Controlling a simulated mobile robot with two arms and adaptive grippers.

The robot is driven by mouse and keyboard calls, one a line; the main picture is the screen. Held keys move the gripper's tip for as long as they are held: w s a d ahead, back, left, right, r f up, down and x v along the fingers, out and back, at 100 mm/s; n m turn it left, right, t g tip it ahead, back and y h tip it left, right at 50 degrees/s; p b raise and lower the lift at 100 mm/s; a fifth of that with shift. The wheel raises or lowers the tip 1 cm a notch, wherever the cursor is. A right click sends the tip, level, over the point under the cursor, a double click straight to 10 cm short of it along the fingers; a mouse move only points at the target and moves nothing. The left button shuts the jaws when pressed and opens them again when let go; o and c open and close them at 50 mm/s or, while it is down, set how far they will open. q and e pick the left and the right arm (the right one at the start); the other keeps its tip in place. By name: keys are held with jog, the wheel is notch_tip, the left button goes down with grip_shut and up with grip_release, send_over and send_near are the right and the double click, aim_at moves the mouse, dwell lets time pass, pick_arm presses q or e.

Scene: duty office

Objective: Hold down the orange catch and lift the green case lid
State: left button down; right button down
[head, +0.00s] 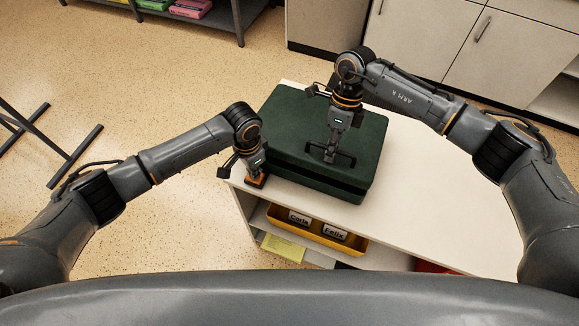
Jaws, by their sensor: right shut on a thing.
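The green case (362,192) stands on the white cabinet top. Its green lid (290,118) lies over it, with a dark line between lid and body along the front. The orange catch (256,182) is at the case's front left corner. My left gripper (257,176) points down right at the catch and hides part of it; whether its fingers are open or shut is too small to tell. My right gripper (331,153) is over the lid's front part, shut on the dark lid handle (345,161).
The white cabinet top (440,200) is clear to the right of the case. Below it, an open shelf holds a yellow tray (282,226) with labels. Grey cupboards (425,35) stand behind. A dark metal frame (75,155) stands on the floor at left.

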pick_arm(q)
jog(key=shift+r, duration=3.25)
jog(key=s+a, duration=0.3)
jog(key=s, duration=0.4)
jog(key=shift+s, duration=0.15)
pick_arm(e)
jog(key=shift+w+r, duration=0.15)
pick_arm(q)
jog(key=shift+f, duration=0.2)
pick_arm(e)
jog(key=shift+w+d+r+g, duration=0.1)
jog(key=shift+w+r+g, duration=0.1)
jog(key=shift+r, duration=0.25)
jog(key=shift+w+d+r+g, duration=0.1)
jog(key=shift+w+r, duration=0.05)
jog(key=shift+r, duration=0.25)
pick_arm(q)
jog(key=shift+f+b, duration=0.35)
jog(key=shift+b, duration=0.2)
pick_arm(e)
jog(key=shift+v, duration=1.05)
jog(key=shift+w+d+f, duration=0.1)
jog(key=shift+w, duration=0.1)
